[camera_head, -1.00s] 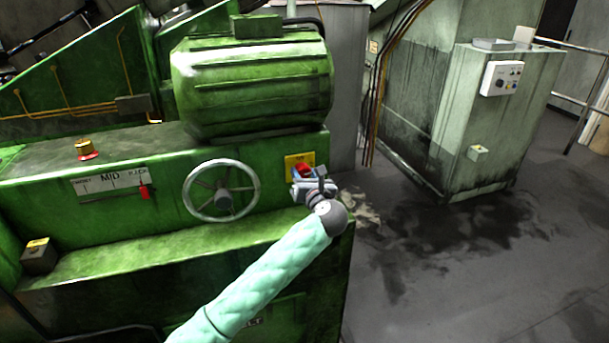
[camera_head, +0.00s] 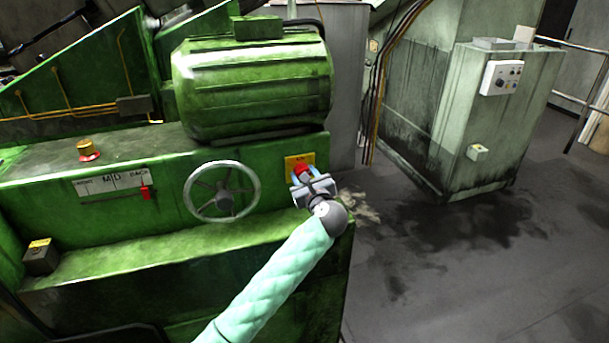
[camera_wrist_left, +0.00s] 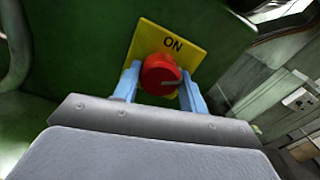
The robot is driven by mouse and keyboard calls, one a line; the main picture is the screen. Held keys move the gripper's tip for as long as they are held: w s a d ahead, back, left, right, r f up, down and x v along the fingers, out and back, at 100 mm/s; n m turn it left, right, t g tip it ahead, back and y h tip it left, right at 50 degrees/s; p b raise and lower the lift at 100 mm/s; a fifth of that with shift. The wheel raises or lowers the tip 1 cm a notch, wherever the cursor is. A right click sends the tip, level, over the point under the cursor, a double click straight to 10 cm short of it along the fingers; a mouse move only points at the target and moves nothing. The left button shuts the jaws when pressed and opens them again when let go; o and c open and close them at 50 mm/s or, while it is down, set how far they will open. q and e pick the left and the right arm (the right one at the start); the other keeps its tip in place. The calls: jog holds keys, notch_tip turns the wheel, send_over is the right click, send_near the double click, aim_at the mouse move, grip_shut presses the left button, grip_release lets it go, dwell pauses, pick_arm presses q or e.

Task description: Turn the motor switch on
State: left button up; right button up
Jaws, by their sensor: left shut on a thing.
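The motor switch is a red rotary knob (camera_head: 303,170) on a yellow plate (camera_head: 292,163) on the front of the green machine. In the left wrist view the red knob (camera_wrist_left: 160,75) sits below the word ON on the yellow plate (camera_wrist_left: 183,45), and its pale pointer mark points right. My left gripper (camera_wrist_left: 162,88) has one blue finger on each side of the knob and is shut on it. In the head view the left gripper (camera_head: 312,178) covers the lower part of the plate. My right gripper is not in view.
A spoked handwheel (camera_head: 222,191) is close to the left of the switch. A slider with a red handle (camera_head: 147,192) and a red-and-yellow button (camera_head: 88,150) are farther left. A grey-green cabinet (camera_head: 500,130) stands at right, with open floor before it.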

pick_arm(q)
jog(key=shift+n+b, duration=1.95)
jog(key=shift+n, duration=4.35)
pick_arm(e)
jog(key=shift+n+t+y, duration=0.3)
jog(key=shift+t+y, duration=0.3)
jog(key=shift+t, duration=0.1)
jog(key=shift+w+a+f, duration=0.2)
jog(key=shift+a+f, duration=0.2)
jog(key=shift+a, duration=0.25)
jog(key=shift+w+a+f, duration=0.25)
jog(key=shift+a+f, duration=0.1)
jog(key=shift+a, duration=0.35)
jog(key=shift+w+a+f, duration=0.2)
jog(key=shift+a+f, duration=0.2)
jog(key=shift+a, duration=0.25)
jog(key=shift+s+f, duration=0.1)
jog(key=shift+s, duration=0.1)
pick_arm(q)
jog(key=o, duration=1)
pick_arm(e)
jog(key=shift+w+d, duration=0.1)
